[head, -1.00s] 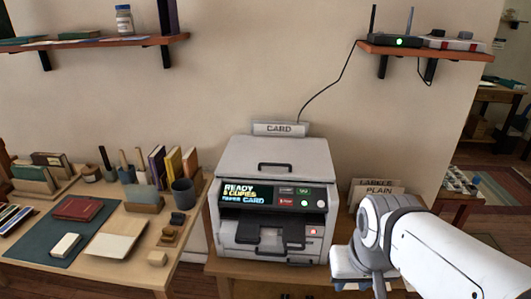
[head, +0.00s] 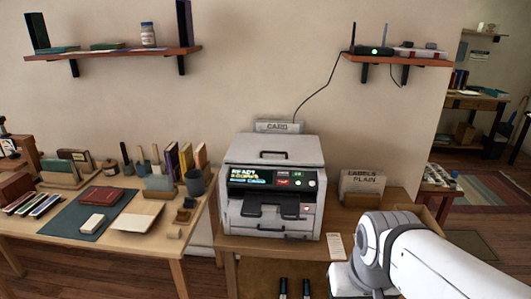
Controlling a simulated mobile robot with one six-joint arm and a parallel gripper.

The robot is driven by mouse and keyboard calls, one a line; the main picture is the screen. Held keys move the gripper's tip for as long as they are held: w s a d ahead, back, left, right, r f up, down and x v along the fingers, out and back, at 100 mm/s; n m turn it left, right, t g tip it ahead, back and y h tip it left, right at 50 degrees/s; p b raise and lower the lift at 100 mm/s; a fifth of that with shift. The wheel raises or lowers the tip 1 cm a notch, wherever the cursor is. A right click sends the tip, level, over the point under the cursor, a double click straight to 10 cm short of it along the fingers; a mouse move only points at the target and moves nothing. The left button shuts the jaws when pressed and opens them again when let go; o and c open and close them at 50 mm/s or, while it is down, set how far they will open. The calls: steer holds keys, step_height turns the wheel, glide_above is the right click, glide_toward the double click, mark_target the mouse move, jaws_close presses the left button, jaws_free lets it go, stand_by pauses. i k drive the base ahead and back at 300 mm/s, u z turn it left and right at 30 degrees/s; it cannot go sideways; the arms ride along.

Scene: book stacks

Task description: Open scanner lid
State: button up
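The scanner (head: 270,185) is a grey and white copier standing on a small wooden table (head: 228,242) in the middle of the head view. Its lid (head: 274,147) is flat and closed, with a dark bar handle (head: 274,155) on top. A lit panel (head: 272,179) with green and red buttons runs along the front above a dark tray. My white arm is at the lower right, to the right of the scanner and apart from it in the picture. My gripper is not visible.
A card sign (head: 277,126) stands behind the scanner. A box marked labels and plain (head: 361,186) is to its right. A desk with books and tools (head: 165,247) is at left. Shelves (head: 115,54) and (head: 398,58) hang on the wall; a cable runs down behind the scanner.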

mark_target(294, 150)
steer(key=z, duration=0.2)
steer(key=i, duration=0.85)
steer(key=u, duration=0.1)
